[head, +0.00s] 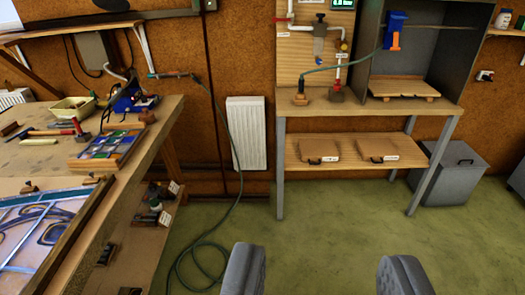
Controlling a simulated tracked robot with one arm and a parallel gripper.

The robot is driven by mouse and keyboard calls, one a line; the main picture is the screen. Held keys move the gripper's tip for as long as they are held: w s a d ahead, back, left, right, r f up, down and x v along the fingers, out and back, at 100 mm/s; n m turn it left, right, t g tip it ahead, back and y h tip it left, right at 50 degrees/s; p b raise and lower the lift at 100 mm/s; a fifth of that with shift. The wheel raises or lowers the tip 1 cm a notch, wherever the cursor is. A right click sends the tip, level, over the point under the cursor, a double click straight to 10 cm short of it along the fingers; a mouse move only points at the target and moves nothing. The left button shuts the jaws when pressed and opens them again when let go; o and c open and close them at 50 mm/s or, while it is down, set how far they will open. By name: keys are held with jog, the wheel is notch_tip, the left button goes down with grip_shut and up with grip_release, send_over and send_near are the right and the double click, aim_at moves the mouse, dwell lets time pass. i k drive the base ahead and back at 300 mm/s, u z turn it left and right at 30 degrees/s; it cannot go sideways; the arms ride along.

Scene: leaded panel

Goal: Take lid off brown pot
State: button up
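My gripper (322,268) shows as two grey fingers at the bottom of the head view. They are wide apart, with only green floor visible between them. It is open and empty, well in front of the benches. I cannot make out a brown pot or its lid for certain. Several small brown items stand on the left workbench (150,140) and its lower shelf, too small to identify.
A tall bench (455,105) at the back bears a grey hood (440,50) and pipework. Its lower shelf (350,160) holds two brown flat items with dark handles. A grey lidded bin (455,180) stands right. A hose (222,212) trails across the otherwise open floor.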

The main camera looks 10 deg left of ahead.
aim_at(145, 114)
jog(key=u, duration=0.15)
jog(key=i, duration=1.25)
jog(key=u, duration=0.45)
jog(key=i, duration=1.3)
jog(key=u, duration=0.55)
jog(key=i, duration=1.05)
jog(key=u, duration=0.25)
